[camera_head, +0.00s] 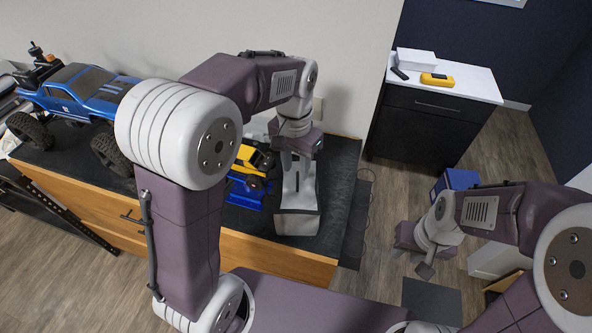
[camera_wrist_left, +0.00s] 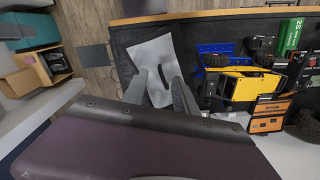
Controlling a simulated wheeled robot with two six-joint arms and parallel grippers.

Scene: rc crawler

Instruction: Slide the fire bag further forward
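My left gripper (camera_head: 298,180) points down at the bag from the wall side. In the left wrist view its fingers (camera_wrist_left: 158,84) are spread apart over the bag's near part, with nothing pinched between them. I cannot tell whether they touch it. My right gripper (camera_head: 410,262) hangs over the floor, right of the bench, fingers apart and empty.
A yellow vehicle (camera_wrist_left: 238,87) on a blue stand (camera_head: 245,192) is close beside the bag. A green box (camera_wrist_left: 289,36) and orange boxes (camera_wrist_left: 268,116) are beyond it. A blue crawler (camera_head: 85,88) occupies the bench's left. The bench mat (camera_head: 340,165) right of the bag is clear.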

